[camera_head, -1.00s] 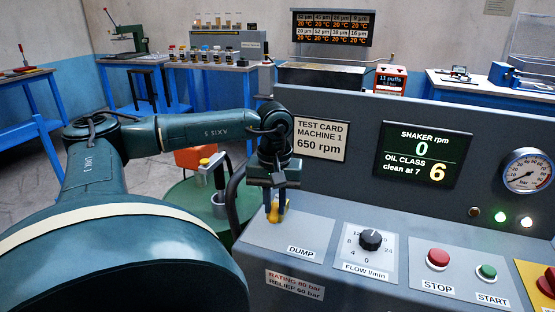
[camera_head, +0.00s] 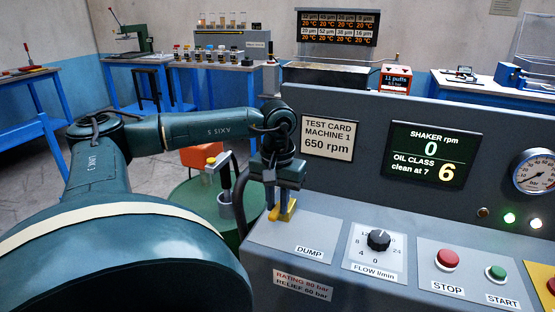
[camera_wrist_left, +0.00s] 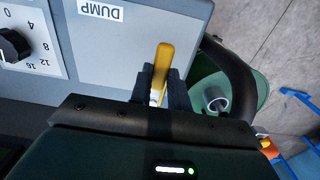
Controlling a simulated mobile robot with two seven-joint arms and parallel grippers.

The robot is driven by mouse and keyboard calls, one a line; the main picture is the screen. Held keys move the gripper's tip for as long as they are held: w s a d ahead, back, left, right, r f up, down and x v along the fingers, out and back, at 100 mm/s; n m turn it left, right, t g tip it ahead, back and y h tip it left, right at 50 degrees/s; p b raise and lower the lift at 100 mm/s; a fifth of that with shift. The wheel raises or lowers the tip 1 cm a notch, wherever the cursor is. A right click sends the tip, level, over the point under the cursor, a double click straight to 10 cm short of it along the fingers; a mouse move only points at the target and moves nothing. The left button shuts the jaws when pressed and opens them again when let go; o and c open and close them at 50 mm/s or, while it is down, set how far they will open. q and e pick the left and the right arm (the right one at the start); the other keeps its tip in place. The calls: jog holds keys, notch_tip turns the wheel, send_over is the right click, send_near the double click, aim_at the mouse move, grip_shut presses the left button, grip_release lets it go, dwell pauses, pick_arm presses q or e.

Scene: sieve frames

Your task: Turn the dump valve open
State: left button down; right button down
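The dump valve's yellow handle (camera_head: 285,213) stands at the left end of the grey panel, beside the DUMP label (camera_head: 309,252). My left gripper (camera_head: 281,195) is over the handle from above, with a dark finger on each side of it. In the left wrist view the yellow handle (camera_wrist_left: 162,66) sticks out from between the fingers (camera_wrist_left: 160,92), which look closed on it. The handle's base is hidden by the gripper. My right gripper is in neither view.
The flow knob (camera_head: 379,240), red STOP button (camera_head: 447,260) and green START button (camera_head: 496,272) lie to the right on the panel. A dark hose (camera_head: 242,190) and a green drum (camera_head: 190,205) with a grey cup stand close on the left.

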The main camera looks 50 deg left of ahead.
aim_at(277, 207)
pick_arm(q)
jog(key=c, duration=1.3)
grip_release()
notch_tip(277, 207, up, 13)
jog(key=p, duration=0.3)
jog(key=shift+r, duration=0.1)
